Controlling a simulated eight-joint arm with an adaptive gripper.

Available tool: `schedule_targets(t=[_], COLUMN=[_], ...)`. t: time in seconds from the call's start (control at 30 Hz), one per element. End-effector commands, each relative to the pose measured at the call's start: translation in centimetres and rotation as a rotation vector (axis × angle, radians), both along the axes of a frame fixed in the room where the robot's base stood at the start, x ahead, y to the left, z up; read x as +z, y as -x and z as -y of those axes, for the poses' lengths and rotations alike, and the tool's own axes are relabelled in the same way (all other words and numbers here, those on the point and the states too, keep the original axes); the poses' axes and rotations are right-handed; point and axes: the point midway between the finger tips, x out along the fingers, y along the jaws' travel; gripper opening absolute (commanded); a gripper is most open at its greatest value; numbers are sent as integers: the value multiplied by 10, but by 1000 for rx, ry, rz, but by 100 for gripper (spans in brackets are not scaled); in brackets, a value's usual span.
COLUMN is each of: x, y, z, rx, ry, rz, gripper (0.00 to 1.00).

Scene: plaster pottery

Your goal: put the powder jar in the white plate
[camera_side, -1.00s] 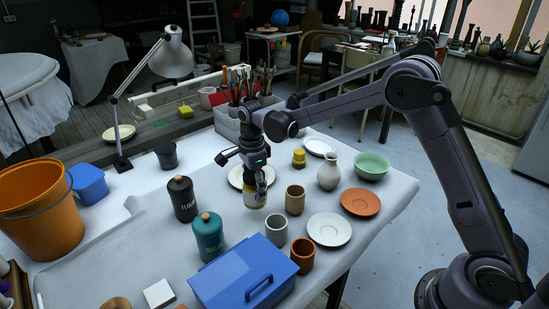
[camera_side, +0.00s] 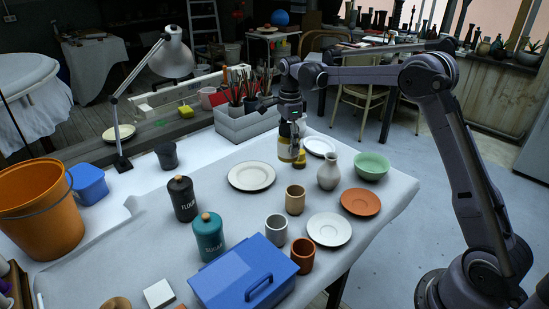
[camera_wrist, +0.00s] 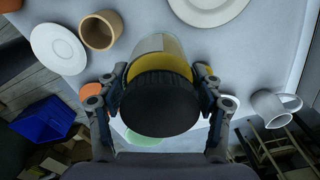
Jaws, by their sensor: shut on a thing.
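My gripper (camera_side: 290,148) is shut on the powder jar (camera_side: 285,154), which has clear sides and yellow contents. In the wrist view, my gripper (camera_wrist: 160,90) has a finger on each side of the jar (camera_wrist: 163,92), and its black lid faces the camera. The jar appears held above the far part of the table. The large white plate (camera_side: 252,177) lies empty, left of and nearer than the jar in the side view. It is cut off at the top of the wrist view (camera_wrist: 208,12).
A smaller white plate (camera_side: 322,146), a small yellow object (camera_side: 299,161) and a white vase (camera_side: 328,172) are near the gripper. A tan cup (camera_side: 295,200), white saucer (camera_side: 329,230), orange plate (camera_side: 361,202) and green bowl (camera_side: 371,166) also stand on the table.

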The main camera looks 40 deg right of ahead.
Motion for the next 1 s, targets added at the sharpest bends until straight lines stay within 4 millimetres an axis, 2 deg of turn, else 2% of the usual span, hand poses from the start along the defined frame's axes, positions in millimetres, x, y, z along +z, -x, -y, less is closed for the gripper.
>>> schedule_targets(t=[0.03,0.13,0.3,0.43,0.8,1.0], x=[1,3,1,-10,-51,-64], y=[-7,-16,-25,-36,-76,-89], z=[11,26,34,20,-38,-55], rx=[-20,-48,-67,-66,-66,-68], ry=[0,0,0,0,0,0], rz=[0,-1,-1,-1,0,-1], gripper=[16,16,16,16,16,16])
